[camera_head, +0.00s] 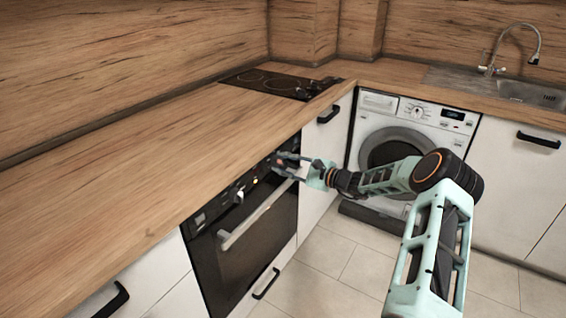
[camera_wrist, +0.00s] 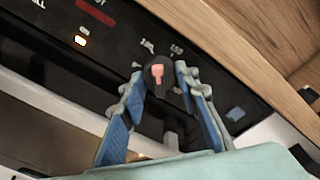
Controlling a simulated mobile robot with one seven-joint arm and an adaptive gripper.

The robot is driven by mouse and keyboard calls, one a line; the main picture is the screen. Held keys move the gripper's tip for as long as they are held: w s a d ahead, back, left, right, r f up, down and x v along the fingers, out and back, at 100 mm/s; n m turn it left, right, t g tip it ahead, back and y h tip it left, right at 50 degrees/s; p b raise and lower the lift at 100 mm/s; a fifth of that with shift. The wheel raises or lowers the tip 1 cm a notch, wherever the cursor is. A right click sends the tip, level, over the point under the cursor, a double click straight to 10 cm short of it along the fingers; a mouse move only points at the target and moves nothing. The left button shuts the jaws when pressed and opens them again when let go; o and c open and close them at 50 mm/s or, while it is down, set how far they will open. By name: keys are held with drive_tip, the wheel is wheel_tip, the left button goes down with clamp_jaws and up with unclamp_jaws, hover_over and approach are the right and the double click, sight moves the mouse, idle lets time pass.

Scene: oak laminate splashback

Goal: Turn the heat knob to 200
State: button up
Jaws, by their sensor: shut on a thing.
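The heat knob (camera_wrist: 158,65) is a small round black knob with a pinkish pointer mark on the black oven control panel. I cannot tell which number the pointer stands at. My gripper (camera_wrist: 160,80) has its two blue-padded fingers on either side of the knob, shut on it. In the head view my gripper (camera_head: 284,164) is at the right end of the panel of the built-in oven (camera_head: 248,240), and it hides the knob there.
An amber light (camera_wrist: 81,41) glows on the panel. The oven handle (camera_head: 255,215) runs below it. The wooden worktop (camera_head: 150,165) overhangs close above, with a black hob (camera_head: 270,83). A washing machine (camera_head: 410,112) stands to the right. The tiled floor (camera_head: 335,265) is clear.

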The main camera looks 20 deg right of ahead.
drive_tip(key=m+p, duration=0.1)
drive_tip(key=m, duration=0.3)
drive_tip(key=m+y, duration=0.1)
drive_tip(key=m, duration=0.3)
drive_tip(key=shift+f+g+p, duration=0.1)
drive_tip(key=shift+g+p, duration=0.2)
drive_tip(key=m, duration=0.4)
drive_tip(key=shift+m+y, duration=0.3)
drive_tip(key=shift+m, duration=2.2)
drive_tip(key=o, duration=1.2)
drive_tip(key=shift+c, duration=0.2)
